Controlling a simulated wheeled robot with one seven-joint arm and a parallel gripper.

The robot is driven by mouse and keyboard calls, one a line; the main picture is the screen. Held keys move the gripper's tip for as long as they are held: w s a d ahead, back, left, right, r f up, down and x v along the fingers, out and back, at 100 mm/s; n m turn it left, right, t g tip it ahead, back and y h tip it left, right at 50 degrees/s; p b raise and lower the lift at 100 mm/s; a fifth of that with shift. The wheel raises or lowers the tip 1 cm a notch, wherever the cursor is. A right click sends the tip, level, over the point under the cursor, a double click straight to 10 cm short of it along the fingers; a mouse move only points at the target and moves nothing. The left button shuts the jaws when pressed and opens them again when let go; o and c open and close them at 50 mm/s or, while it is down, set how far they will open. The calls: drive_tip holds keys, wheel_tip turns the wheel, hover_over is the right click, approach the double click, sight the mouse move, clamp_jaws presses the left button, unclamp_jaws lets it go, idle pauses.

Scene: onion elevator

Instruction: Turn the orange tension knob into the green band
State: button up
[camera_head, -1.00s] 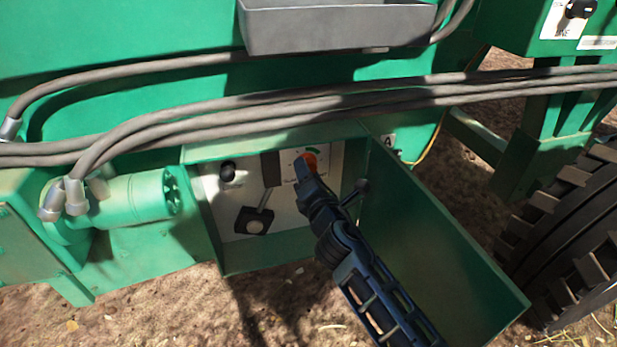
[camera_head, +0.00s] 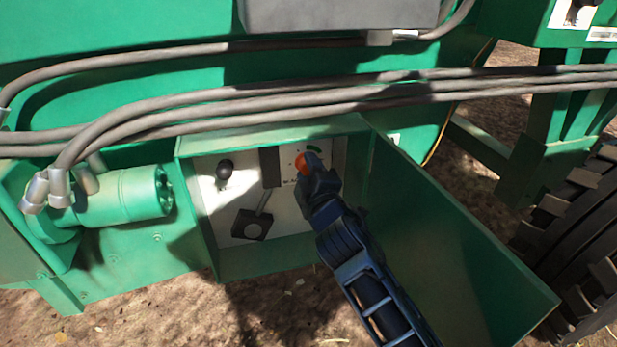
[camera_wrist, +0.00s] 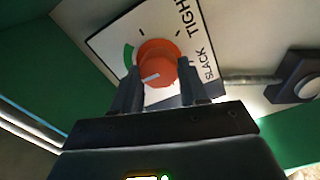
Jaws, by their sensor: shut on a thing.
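The orange tension knob (camera_wrist: 157,66) sits on a white panel (camera_wrist: 104,39) marked TIGHT and SLACK. In the wrist view the two fingers of my gripper (camera_wrist: 160,86) stand on either side of the knob, shut on it. A short white mark shows on the knob's face, toward its lower left. The green band (camera_wrist: 130,56) is an arc at the knob's left in this view. In the head view the knob (camera_head: 301,162) is partly hidden by my gripper (camera_head: 309,171), and the green band (camera_head: 314,149) shows above right of it.
The panel lies inside an open green box (camera_head: 228,268), its door (camera_head: 450,240) swung out right of my arm. A black round-headed knob (camera_head: 225,169) and a lever on a dark base (camera_head: 250,225) are to the left. Grey hoses (camera_head: 300,100) cross above.

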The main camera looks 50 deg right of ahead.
drive_tip(key=m+b, duration=0.2)
drive_tip(key=m, duration=0.3)
drive_tip(key=shift+s+d, duration=0.1)
drive_tip(key=shift+b, duration=0.3)
idle(0.4)
drive_tip(key=o, duration=1.1)
drive_tip(key=shift+c, duration=0.2)
drive_tip(key=v, duration=0.7)
drive_tip(key=shift+s+a, duration=0.25)
drive_tip(key=shift+s, duration=0.05)
